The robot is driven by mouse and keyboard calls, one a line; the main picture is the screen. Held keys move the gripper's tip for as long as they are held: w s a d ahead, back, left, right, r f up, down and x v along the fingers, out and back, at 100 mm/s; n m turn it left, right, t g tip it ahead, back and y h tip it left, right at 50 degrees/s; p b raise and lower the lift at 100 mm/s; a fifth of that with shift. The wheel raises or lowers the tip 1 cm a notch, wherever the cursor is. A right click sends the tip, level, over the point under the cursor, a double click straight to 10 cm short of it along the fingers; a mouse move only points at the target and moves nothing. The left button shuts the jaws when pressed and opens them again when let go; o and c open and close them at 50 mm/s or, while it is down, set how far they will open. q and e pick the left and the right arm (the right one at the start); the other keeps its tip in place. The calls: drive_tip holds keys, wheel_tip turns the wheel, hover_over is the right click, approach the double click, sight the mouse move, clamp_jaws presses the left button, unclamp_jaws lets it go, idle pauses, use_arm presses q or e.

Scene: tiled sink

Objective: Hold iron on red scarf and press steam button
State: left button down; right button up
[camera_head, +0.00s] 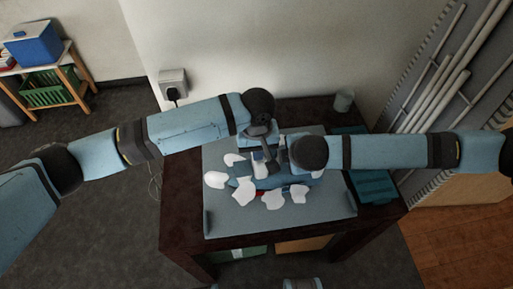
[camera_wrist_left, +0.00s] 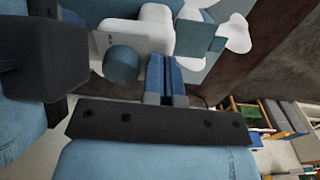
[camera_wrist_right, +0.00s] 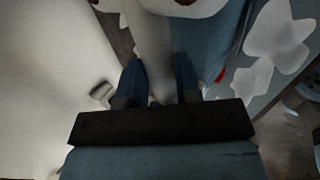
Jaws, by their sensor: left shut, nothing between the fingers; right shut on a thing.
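The iron has a white and blue body (camera_wrist_left: 130,38) with a round blue knob (camera_wrist_left: 122,65) in the left wrist view. In the head view my arms largely hide it over the grey-blue board. My left gripper (camera_wrist_left: 162,62) is shut and empty, its fingertips close beside the iron; I cannot tell whether they touch it. My right gripper (camera_wrist_right: 156,72) is shut on the pale handle of the iron (camera_wrist_right: 153,45). Only small bits of the red scarf (camera_head: 262,193) show under the iron. White cloud-like puffs (camera_head: 272,200) surround the iron.
The grey-blue board (camera_head: 235,217) lies on a dark table (camera_head: 180,190) against the wall. A teal item (camera_head: 374,187) lies to its right, a cup (camera_head: 344,101) stands at the back right. A socket with a plug (camera_head: 173,84) is on the wall.

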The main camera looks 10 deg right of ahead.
use_arm(q)
drive_tip(key=shift+s+a+f, duration=0.15)
drive_tip(key=shift+s+f, duration=0.05)
drive_tip(key=shift+f, duration=0.35)
wheel_tip(320, 180, up, 15)
use_arm(e)
drive_tip(key=shift+f, duration=0.2)
use_arm(q)
drive_tip(key=shift+w, duration=0.1)
idle(0.4)
